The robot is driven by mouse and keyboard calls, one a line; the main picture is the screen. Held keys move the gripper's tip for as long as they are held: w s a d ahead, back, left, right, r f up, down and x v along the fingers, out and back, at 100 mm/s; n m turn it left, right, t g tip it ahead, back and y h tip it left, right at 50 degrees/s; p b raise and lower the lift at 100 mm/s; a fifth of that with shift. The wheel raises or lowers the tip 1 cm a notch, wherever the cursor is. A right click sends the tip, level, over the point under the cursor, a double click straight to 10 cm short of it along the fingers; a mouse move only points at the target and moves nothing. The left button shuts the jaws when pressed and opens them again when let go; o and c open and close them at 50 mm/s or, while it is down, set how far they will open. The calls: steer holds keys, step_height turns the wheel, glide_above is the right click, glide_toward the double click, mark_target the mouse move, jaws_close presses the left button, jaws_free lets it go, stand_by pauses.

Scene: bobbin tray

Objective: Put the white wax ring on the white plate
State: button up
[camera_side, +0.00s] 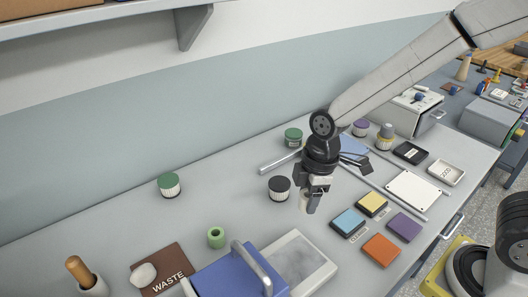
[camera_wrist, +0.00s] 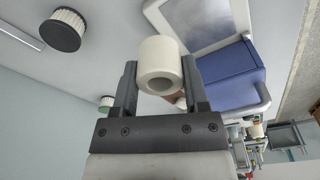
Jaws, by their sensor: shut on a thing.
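The white wax ring (camera_wrist: 160,50) is a short, thick white cylinder with a round hole, held between the two dark fingers of my gripper (camera_wrist: 160,82). In the side view my gripper (camera_side: 308,199) points down above the bench, with the pale ring (camera_side: 302,204) partly hidden by a finger. The white plate (camera_side: 413,194) is a flat, square-cornered plate at the right of the bench, apart from and to the right of my gripper. Its top looks bare. I cannot make out the plate in the wrist view.
Blue, yellow, orange and purple square pads (camera_side: 381,250) lie between my gripper and the plate's front side. A black-lidded jar (camera_side: 279,189) stands just left of my gripper. A small white tray (camera_side: 446,172) lies behind the plate.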

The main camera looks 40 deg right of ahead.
steer(key=w+d+m, duration=0.2)
steer(key=d+m, duration=0.3)
steer(key=d, duration=0.6)
steer(key=s+d+f+m, duration=0.1)
steer(key=s+d+m, duration=0.2)
steer(key=d, duration=0.6)
steer(key=s+d+f+m+h, duration=0.1)
steer(key=s+d+m, duration=0.3)
steer(key=d, duration=0.5)
steer(key=s+d+f+m, duration=0.1)
steer(key=s+d+m, duration=0.2)
steer(key=d, duration=0.6)
steer(key=shift+s+f+m+t+h, duration=0.15)
steer(key=shift+s+m+t+h, duration=0.2)
steer(key=shift+m, duration=0.75)
steer(key=shift+w+f, duration=0.1)
glide_above(413, 188)
steer(key=shift+f, duration=2.15)
steer(key=shift+s+f, duration=0.2)
steer(key=shift+f, duration=1.55)
steer(key=shift+f, duration=0.15)
